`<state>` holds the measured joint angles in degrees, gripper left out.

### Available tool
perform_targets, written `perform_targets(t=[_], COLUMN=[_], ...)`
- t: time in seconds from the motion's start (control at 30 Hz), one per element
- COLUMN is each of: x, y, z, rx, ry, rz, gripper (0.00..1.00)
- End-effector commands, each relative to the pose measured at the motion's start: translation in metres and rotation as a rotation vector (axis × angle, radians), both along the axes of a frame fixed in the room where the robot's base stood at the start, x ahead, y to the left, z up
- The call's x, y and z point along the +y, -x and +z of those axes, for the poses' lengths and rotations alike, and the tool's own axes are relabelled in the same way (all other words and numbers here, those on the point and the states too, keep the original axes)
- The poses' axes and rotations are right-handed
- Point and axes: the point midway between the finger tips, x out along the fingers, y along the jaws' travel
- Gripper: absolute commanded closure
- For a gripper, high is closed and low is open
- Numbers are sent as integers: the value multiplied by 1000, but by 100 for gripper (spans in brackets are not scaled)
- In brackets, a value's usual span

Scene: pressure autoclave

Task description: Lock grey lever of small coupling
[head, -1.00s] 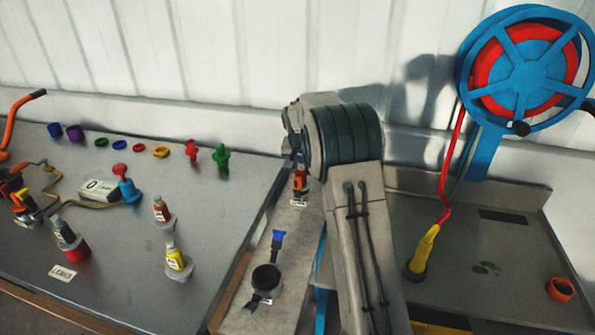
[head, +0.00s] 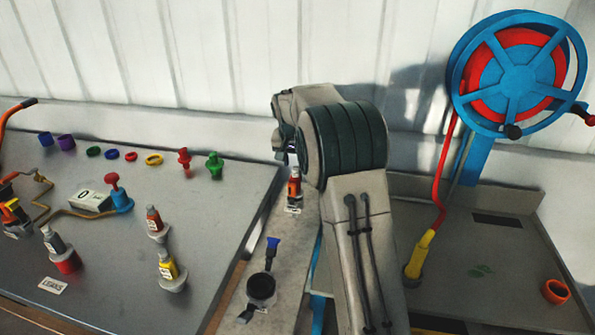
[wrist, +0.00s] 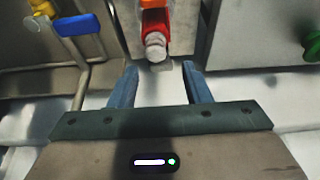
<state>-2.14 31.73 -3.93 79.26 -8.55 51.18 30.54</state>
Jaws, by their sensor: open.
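A black round fitting (head: 262,286) sits on the narrow grey ledge in the head view, with a short grey lever (head: 247,314) at its near side and a blue-tipped piece (head: 273,245) at its far side. I cannot tell whether it is the small coupling. A red-orange part (head: 294,185) stands farther back on the ledge, below my wrist. In the wrist view, a red part with a grey end (wrist: 156,42) is just ahead of and between my fingertips. My gripper (wrist: 158,70) is open, its blue fingers apart with nothing held. The fingers are hidden in the head view.
A blue-handled lever (wrist: 76,24) is left of my fingers, and a green knob (wrist: 312,46) is at the right edge. Several small bottles and caps stand on the left table (head: 120,240). A blue and red reel (head: 518,72) rises at the right.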

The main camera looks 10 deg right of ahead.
Motion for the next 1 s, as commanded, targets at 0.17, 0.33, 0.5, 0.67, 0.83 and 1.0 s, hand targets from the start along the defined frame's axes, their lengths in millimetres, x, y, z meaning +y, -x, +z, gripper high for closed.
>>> perform_targets(t=[0.17, 0.33, 0.5, 0.67, 0.83, 1.0], x=[6, 10, 12, 12, 12, 12], y=[12, 21, 24, 25, 25, 45], z=[39, 63, 73, 74, 74, 81], rx=[-4, -2, 0, 0, 0, 5], ry=[0, 1, 1, 1, 0, -5], rz=[1, -1, -1, -1, 0, 22], gripper=[56, 56, 56, 56, 73, 100])
